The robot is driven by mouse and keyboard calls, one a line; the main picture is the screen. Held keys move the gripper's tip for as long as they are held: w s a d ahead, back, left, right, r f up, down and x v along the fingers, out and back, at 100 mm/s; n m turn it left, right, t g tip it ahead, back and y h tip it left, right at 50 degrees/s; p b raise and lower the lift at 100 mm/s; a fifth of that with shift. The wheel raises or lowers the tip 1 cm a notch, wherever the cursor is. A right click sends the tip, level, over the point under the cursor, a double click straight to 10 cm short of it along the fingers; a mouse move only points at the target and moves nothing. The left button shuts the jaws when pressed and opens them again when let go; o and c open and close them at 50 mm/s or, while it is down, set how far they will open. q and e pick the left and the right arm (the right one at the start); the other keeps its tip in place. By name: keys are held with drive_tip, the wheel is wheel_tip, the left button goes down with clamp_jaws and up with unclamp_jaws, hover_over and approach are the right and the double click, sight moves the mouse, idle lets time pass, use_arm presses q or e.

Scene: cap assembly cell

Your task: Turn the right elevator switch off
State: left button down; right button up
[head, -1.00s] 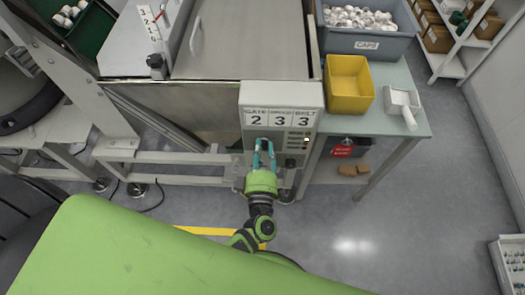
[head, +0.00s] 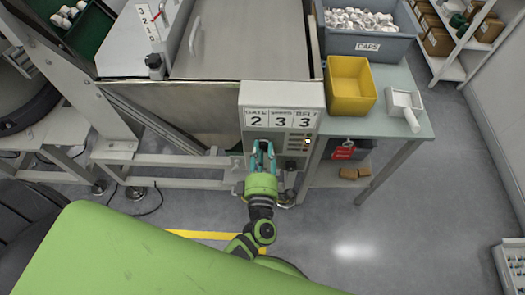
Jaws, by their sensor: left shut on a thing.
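The control box (head: 315,97) stands at the middle, on the end of the metal machine. Its top carries number cards reading 2, 3, 3; the outer labels read GATE and BELT, and the middle one is too small to read surely. Its front face has small buttons and a lit yellow lamp (head: 307,142) at the right. My left gripper (head: 263,148), green with teal fingers, is up against this front face, below the cards. It is shut on a small control there, which the fingers hide. I cannot make out which switch is the right elevator one. My right gripper is not in view.
A side table (head: 398,75) right of the box holds a yellow bin (head: 351,86), a grey CAPS bin (head: 360,42) and a white scoop (head: 405,104).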

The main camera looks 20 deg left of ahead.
use_arm(q)
drive_tip(key=shift+d+f, duration=0.1)
drive_tip(key=c, duration=1)
unclamp_jaws()
drive_tip(key=v, duration=1.2)
